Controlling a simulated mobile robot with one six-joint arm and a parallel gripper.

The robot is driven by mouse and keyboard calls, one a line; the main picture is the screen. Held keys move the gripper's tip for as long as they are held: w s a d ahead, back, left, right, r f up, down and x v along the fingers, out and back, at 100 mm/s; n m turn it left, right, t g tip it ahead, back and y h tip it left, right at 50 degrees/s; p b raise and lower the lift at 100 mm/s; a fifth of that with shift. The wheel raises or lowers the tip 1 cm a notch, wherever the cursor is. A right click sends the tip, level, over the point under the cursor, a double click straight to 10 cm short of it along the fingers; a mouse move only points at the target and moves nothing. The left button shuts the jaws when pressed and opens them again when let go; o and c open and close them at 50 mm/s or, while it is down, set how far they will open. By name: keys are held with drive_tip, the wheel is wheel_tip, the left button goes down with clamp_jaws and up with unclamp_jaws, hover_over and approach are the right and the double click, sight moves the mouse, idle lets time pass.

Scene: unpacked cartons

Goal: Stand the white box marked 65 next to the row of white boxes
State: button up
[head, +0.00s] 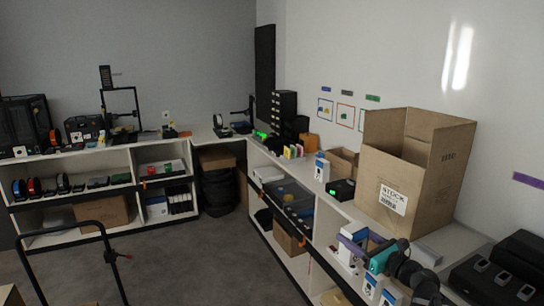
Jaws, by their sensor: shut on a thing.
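My gripper (353,246), with purple and teal parts, is over the right-hand counter at the lower right. It is shut on a white box (350,232), which shows partly behind the fingers. The number on this box is too small to read, and I cannot tell whether its base touches the counter. White boxes with blue marks (370,285) stand just below and to the right of my gripper, close to the counter's front edge. My arm hides part of this group.
A large open carton (412,180) with a stock label stands behind my gripper. A black device with a green light (341,190) and a blue-and-white box (322,168) stand farther along the counter. Black trays (492,283) lie at the right. The grey floor (190,262) is open at the left.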

drive_tip(key=s+a+n+g+y, duration=0.4)
drive_tip(key=s+a+y, duration=0.1)
drive_tip(key=a, duration=0.4)
drive_tip(key=shift+s+a+f+n+g+y, duration=0.2)
drive_tip(key=shift+s+f+n+g+y, duration=0.15)
drive_tip(key=shift+s, duration=0.45)
wheel_tip(320, 180, down, 8)
